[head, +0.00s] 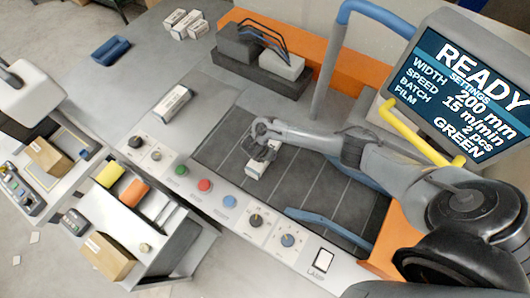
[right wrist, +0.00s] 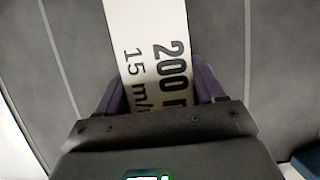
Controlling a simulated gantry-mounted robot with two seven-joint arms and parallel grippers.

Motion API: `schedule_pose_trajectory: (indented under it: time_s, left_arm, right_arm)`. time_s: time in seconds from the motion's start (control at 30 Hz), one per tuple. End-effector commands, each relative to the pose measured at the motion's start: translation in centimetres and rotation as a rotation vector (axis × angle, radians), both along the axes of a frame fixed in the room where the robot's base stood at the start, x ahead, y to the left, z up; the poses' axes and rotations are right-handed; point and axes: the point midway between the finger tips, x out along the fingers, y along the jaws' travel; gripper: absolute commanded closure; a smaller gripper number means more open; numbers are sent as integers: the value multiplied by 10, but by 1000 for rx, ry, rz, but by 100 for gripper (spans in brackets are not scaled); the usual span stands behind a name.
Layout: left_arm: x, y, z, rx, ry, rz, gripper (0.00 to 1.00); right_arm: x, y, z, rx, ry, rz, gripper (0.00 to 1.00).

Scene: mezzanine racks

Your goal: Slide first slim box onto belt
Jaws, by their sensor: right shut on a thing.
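My right gripper (head: 263,153) reaches in from the right and is shut on a white slim box (head: 255,171). The box is over the dark belt (head: 318,187), near its edge by the control panel; I cannot tell whether it rests on it. In the right wrist view the box (right wrist: 145,40), printed "200" and "15 m/", lies between the purple fingers, with the belt beneath. A second slim box (head: 173,102) lies on the grey tabletop left of the belt. My left gripper is not in view.
A control panel (head: 205,185) with buttons and dials runs along the belt's near side. A blue bar (head: 328,227) crosses the belt's right part. A screen (head: 460,85) reads READY. Dark blocks (head: 240,42) stand at the back. Small white boxes (head: 190,27) lie at the far left.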

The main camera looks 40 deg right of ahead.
Motion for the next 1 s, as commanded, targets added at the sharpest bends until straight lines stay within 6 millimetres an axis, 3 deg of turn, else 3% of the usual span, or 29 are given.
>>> schedule_pose_trajectory:
  time_s: [0.07, 0.1, 0.27, 0.67, 1.0]
  left_arm:
    - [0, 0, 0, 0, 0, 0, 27]
    - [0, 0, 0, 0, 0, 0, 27]
    - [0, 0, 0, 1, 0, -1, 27]
    - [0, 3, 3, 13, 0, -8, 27]
    - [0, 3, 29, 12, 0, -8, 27]
  right_arm:
    - [0, -1, 0, -2, 1, -2, 76]
    - [0, -1, 0, -2, 1, -2, 26]
    - [0, -1, 0, -1, 0, -1, 2]
    - [0, 3, 6, 1, 0, -1, 2]
    - [-5, 22, 56, 2, 0, 0, 2]
